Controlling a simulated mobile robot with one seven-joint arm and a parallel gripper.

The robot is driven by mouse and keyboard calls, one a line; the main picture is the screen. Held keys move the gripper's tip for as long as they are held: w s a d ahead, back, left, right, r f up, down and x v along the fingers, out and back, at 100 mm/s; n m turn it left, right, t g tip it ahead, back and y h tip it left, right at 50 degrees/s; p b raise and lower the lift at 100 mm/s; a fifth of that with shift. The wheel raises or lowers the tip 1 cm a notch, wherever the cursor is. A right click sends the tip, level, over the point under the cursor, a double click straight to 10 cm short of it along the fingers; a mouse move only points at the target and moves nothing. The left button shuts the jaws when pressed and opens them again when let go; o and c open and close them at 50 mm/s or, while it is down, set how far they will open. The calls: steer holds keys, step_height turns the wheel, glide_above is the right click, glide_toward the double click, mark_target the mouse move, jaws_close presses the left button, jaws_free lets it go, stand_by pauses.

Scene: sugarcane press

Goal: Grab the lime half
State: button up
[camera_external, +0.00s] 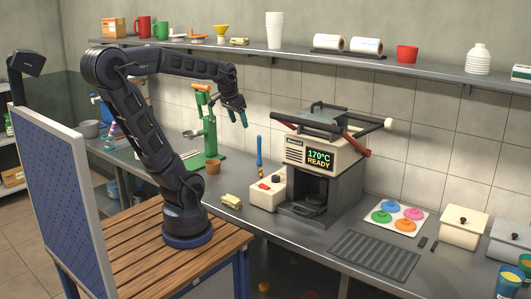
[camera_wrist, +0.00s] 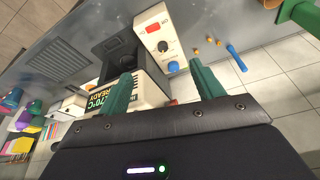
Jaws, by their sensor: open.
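My gripper (camera_external: 238,118) is raised in the air above the counter, between the green press and the 170°C machine. In the wrist view its two green fingers (camera_wrist: 160,78) are spread apart with nothing between them. I cannot make out a lime half for certain in either view. The green press (camera_external: 208,128) with an orange handle stands on the counter, left of and below my gripper. A small brown cup (camera_external: 213,166) is at its foot. Part of a green object (camera_wrist: 300,14) shows at the wrist view's top right corner.
The machine reading "170°C READY" (camera_external: 321,156) stands right of my gripper; a white control box (camera_external: 267,191) with a knob is beside it. A blue-handled tool (camera_external: 259,151) is behind the box. A loaded shelf (camera_external: 300,55) runs above. Small orange bits (camera_wrist: 211,40) show in the wrist view.

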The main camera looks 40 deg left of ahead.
steer(key=w+a+f+m+g+h, duration=0.1)
steer(key=w+f+m, duration=0.3)
steer(key=w, duration=0.9)
steer(key=w+f+m+g+h, duration=0.2)
steer(key=w+f+m, duration=0.2)
steer(key=w, duration=0.9)
steer(key=w+f+m+h, duration=0.1)
steer(key=w+f+m, duration=0.1)
steer(key=w+f, duration=0.4)
steer(key=w+a+f+m+h, duration=0.1)
steer(key=w+f+m, duration=0.2)
steer(key=w+f, duration=0.4)
steer(key=w+a+f+m+h, duration=0.1)
steer(key=w+f, duration=0.5)
steer(key=f, duration=0.9)
steer(key=shift+w+a+m+g, duration=0.2)
steer(key=shift+w+m+g, duration=0.15)
steer(key=shift+m, duration=0.35)
steer(key=shift+w+x, duration=0.15)
steer(key=shift+x, duration=1.15)
steer(key=shift+w+x, duration=0.15)
steer(key=shift+x, duration=1.15)
steer(key=shift+a+f, duration=0.1)
steer(key=shift+a, duration=0.05)
steer(key=c, duration=1.1)
